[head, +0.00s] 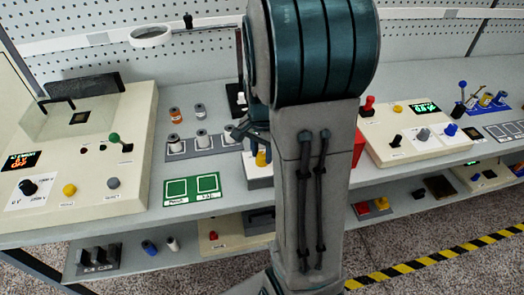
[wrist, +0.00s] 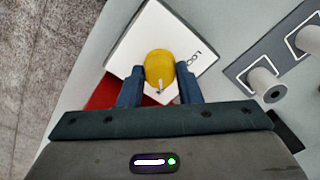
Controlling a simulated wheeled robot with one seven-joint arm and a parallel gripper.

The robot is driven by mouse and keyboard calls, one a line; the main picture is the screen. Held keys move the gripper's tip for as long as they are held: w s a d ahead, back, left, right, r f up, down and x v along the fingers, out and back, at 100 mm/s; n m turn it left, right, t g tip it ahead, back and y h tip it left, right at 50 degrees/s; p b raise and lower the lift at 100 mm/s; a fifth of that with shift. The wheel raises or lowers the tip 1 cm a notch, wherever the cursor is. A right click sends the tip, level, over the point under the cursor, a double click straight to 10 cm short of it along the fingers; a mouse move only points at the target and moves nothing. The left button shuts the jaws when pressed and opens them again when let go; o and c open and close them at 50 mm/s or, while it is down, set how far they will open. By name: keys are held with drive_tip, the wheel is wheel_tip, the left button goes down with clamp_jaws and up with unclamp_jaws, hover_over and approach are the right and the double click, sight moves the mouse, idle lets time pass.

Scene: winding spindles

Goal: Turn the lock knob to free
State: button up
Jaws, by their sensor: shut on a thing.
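A yellow knob (wrist: 160,70) with a small pale mark on its near side stands on a white box (wrist: 133,42) in the wrist view. Dark lettering shows on the box to the right of the knob, too small to read for sure. My gripper (wrist: 160,88) is over the box, its two blue fingers shut on the yellow knob, one on each side. In the head view the yellow knob (head: 261,158) shows just below my gripper (head: 259,146). My arm hides much of the box (head: 258,182) there.
A rack with grey spindles (head: 202,137) stands left of the box, and green pads (head: 192,189) lie in front of it. A control console (head: 70,160) is at far left, another (head: 420,135) at right. Something red (head: 358,145) is close behind my arm.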

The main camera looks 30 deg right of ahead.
drive_tip(key=o, duration=1)
wheel_tip(320, 180, up, 14)
drive_tip(key=shift+f, duration=0.1)
drive_tip(key=s+a+f+n+t, duration=0.1)
drive_tip(key=s+a+n, duration=0.3)
drive_tip(key=s+a+f+n+t, duration=0.1)
drive_tip(key=s+a+n, duration=0.2)
drive_tip(key=s+n, duration=0.1)
drive_tip(key=s+a+f+n+t, duration=0.1)
drive_tip(key=s+a+f+n, duration=0.1)
drive_tip(key=s+a+n, duration=0.2)
drive_tip(key=shift+s+a, duration=0.35)
